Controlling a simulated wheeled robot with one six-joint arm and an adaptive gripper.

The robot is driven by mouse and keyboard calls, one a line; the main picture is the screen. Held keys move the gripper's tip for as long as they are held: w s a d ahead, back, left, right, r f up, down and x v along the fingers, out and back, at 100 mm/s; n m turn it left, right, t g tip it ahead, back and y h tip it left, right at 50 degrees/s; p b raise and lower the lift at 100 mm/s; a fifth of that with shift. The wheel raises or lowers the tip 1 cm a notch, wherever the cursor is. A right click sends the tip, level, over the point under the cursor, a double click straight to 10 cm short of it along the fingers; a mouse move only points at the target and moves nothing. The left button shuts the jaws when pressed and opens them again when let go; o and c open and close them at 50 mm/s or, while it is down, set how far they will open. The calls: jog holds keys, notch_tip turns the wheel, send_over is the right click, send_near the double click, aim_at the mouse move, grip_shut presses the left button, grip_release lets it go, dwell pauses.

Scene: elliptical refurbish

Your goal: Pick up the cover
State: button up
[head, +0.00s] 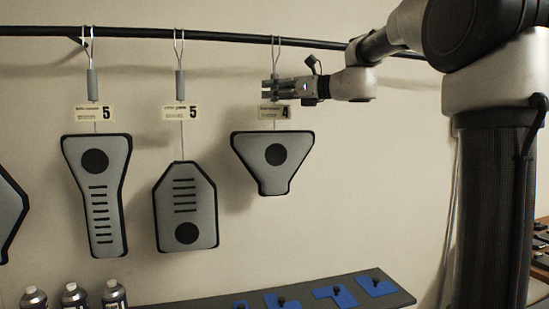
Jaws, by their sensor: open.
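Several grey covers with black edges hang by wires from a dark rail. The one nearest my gripper is a short, wide cover (273,180) with a black disc, tapering downward, under a label marked 4. A long cover (98,205) and a shield-shaped cover (186,200) hang to its left, each under a label marked 5. My gripper (268,90) is open, pointing left, at the hanger of the short cover, just above its label. The fingers overlap the hanger in this view; I cannot tell whether they touch it. Which cover is meant is not shown.
The dark rail (230,38) runs along the top. A dark shelf (215,301) with blue pieces (331,296) and black knobs lies below. Several spray cans (75,295) stand at the bottom left. Another cover (8,215) is cut off at the left edge. The wall space below the short cover is clear.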

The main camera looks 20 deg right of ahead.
jog(key=shift+w+a, duration=0.15)
jog(key=shift+a, duration=0.05)
grip_shut()
jog(key=shift+r, duration=0.2)
